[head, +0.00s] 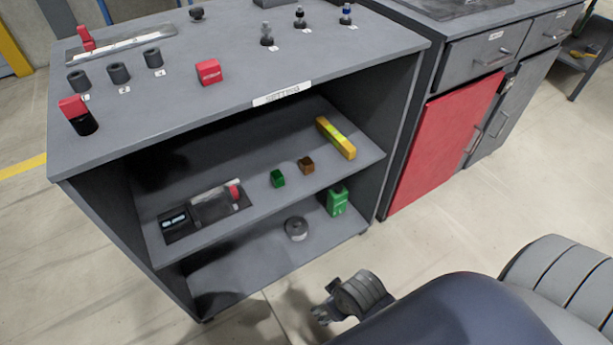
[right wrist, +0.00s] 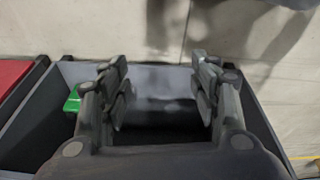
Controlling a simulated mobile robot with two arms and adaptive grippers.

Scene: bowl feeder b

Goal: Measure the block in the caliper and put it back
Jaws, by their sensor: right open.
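A dark device with a small display and a red knob (head: 205,207), which looks like the caliper, lies at the left of the middle shelf. A green block (head: 278,178) and a brown block (head: 306,166) sit apart to its right; I cannot tell which is the task's block. My right gripper (head: 322,312) is in front of the cabinet, low and clear of the shelves. In the right wrist view its fingers (right wrist: 160,85) are spread with nothing between them. My left gripper is not in view.
A yellow level (head: 336,138) lies at the middle shelf's right. A grey roll (head: 296,229) and a green container (head: 337,200) stand on the lower shelf. The cabinet top (head: 150,115) holds a red block (head: 209,71), black cups and a rail. A red door (head: 440,145) is at right.

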